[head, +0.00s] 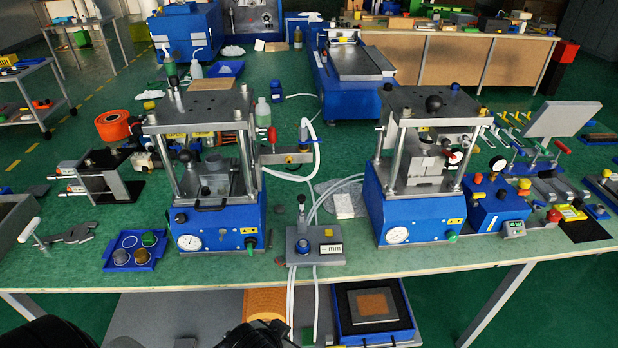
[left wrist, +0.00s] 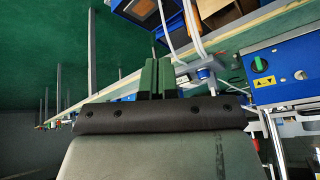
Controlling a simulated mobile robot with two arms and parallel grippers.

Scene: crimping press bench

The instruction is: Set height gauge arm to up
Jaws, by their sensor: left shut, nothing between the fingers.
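The height gauge (head: 315,249) stands on the green bench between the two blue presses, near the front edge. It has a grey base plate, a small post with a dark knob (head: 301,201), a blue dial and a display reading "-- mm". I cannot tell its arm's position for sure. My left gripper (left wrist: 156,76) shows in the left wrist view with its dark green fingers together and empty. The gauge's plate and blue dial (left wrist: 204,74) appear just right of the fingertips, apart from them. My right gripper is not in view.
The left press (head: 215,226) and right press (head: 410,218) flank the gauge. White hoses (head: 318,205) run behind it. A blue tray with small cups (head: 135,250) lies at left.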

